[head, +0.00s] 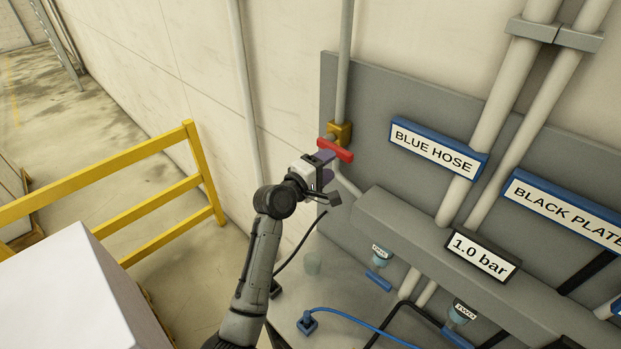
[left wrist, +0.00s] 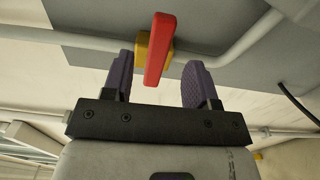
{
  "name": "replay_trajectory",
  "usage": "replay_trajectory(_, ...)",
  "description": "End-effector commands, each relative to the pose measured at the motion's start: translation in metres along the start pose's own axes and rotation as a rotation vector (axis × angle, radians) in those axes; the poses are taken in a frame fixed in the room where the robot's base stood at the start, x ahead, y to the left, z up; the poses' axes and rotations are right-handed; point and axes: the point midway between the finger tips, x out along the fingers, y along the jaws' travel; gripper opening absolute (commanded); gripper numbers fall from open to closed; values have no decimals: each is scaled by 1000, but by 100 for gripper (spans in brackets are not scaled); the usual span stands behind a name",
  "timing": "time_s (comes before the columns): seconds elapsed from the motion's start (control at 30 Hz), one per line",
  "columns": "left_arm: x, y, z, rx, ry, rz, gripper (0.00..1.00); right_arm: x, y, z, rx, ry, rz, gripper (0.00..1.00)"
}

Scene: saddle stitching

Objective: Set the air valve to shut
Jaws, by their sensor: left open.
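The air valve has a red lever handle (head: 335,150) on a yellow body (head: 341,131), set in a grey vertical pipe on the wall panel. In the head view the lever lies across the pipe. My left gripper (head: 322,169) is right at the lever. In the left wrist view the red lever (left wrist: 160,48) shows between the two purple finger pads of my open left gripper (left wrist: 160,82), with a gap on both sides. The yellow body (left wrist: 143,48) shows behind it. I cannot tell how deep the lever sits between the pads. My right gripper is not in view.
A grey panel (head: 405,108) carries signs "BLUE HOSE" (head: 437,147) and "BLACK PLATE" (head: 570,211), plus a "1.0 bar" display (head: 480,253) on a grey ledge. Hoses hang below. A yellow railing (head: 160,206) and a white box (head: 75,300) stand at the left.

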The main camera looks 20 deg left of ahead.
Motion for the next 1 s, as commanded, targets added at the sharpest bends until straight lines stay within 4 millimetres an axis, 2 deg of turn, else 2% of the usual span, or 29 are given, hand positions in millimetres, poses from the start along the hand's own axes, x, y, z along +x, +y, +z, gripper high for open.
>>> replay_trajectory(0.2, -33, -1, 0, 1, 1, 2, 53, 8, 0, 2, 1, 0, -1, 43)
replay_trajectory(0.4, -50, 0, 0, 0, 0, 1, 53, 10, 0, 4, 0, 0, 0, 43)
replay_trajectory(1.0, -56, 0, 0, -1, 0, 0, 53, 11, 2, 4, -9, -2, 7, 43)
